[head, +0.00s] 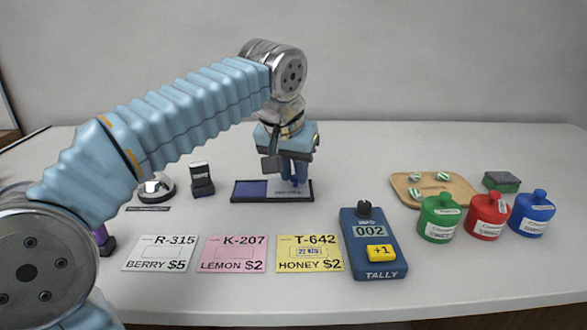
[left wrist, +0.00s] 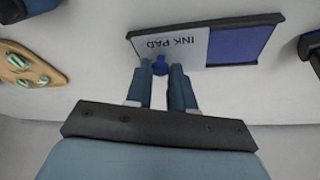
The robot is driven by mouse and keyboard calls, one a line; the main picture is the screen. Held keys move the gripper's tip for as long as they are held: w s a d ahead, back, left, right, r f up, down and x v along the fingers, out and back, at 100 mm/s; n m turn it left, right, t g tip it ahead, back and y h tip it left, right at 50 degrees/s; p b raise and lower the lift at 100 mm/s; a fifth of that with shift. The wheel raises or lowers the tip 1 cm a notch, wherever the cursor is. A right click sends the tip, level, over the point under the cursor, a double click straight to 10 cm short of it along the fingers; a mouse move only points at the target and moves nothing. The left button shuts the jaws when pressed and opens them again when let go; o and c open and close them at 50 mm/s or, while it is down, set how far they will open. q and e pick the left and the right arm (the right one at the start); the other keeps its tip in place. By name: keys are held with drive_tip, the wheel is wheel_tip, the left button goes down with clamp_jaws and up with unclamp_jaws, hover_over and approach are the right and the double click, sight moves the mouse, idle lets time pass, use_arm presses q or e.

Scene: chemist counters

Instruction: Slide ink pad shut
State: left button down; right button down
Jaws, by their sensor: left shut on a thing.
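The ink pad is a dark shallow tray (head: 234,198) near the middle of the counter, with a bare blue pad (head: 251,189) in its left part. A pale grey lid (head: 275,193) marked INK PAD covers the right part. In the left wrist view the lid (left wrist: 190,47) and the bare blue pad (left wrist: 240,45) show side by side. My left gripper (head: 295,182) points down over the lid. Its fingers (left wrist: 160,76) are shut on the lid's small blue knob (left wrist: 160,63). My right gripper is not in view.
A black stamp (head: 201,181) and a round chrome-topped thing (head: 156,187) stand left of the pad. Price cards (head: 232,254) and a blue tally counter (head: 373,245) lie in front. A wooden tray (head: 455,190) and coloured bottles (head: 487,216) stand right.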

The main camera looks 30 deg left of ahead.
use_arm(q)
drive_tip(key=s+a, duration=0.1)
drive_tip(key=a, duration=0.1)
drive_tip(key=s+a, duration=0.1)
drive_tip(key=a, duration=0.1)
drive_tip(key=s+a, duration=0.1)
drive_tip(key=a, duration=0.1)
drive_tip(key=shift+s, duration=0.4)
drive_tip(key=shift+a, duration=0.1)
drive_tip(key=c, duration=1)
unclamp_jaws()
drive_tip(key=shift+r, duration=0.15)
drive_tip(key=p+v, duration=0.1)
drive_tip(key=v, duration=1.2)
drive_tip(key=shift+s+r, duration=0.2)
drive_tip(key=shift+r, duration=0.05)
